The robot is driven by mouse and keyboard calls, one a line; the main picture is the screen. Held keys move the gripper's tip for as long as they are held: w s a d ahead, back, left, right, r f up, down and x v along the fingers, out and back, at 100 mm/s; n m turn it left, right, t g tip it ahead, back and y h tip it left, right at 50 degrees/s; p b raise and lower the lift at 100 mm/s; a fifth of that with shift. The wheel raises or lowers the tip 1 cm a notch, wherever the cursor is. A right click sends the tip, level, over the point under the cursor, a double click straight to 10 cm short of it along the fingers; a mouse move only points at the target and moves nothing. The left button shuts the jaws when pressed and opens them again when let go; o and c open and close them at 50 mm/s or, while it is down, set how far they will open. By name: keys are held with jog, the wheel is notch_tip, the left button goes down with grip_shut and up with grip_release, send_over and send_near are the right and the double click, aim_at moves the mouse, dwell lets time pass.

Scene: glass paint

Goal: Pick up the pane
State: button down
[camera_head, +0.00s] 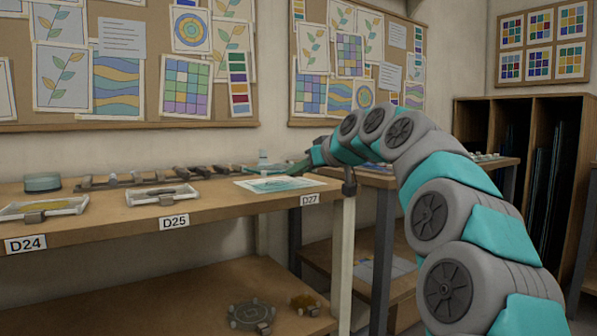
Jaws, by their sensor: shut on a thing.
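The pane (273,184) is a thin, pale glass sheet with teal painted on it. It is at the right end of the wooden shelf, above the D27 label, seen at a shallow angle. My gripper (290,170) reaches in from the right at the pane's back edge and is shut on it. The fingertips are small and partly merge with the teal behind them. I cannot tell whether the pane is clear of the shelf top.
Trays stand above labels D24 (25,243) and D25 (173,222). A second table (505,162) and a dark rack (530,105) stand right.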

jog(key=s+d, duration=0.1)
jog(key=s, duration=0.8)
jog(key=shift+s+d+r, duration=0.15)
jog(key=shift+d+r, duration=0.1)
jog(key=shift+r, duration=0.2)
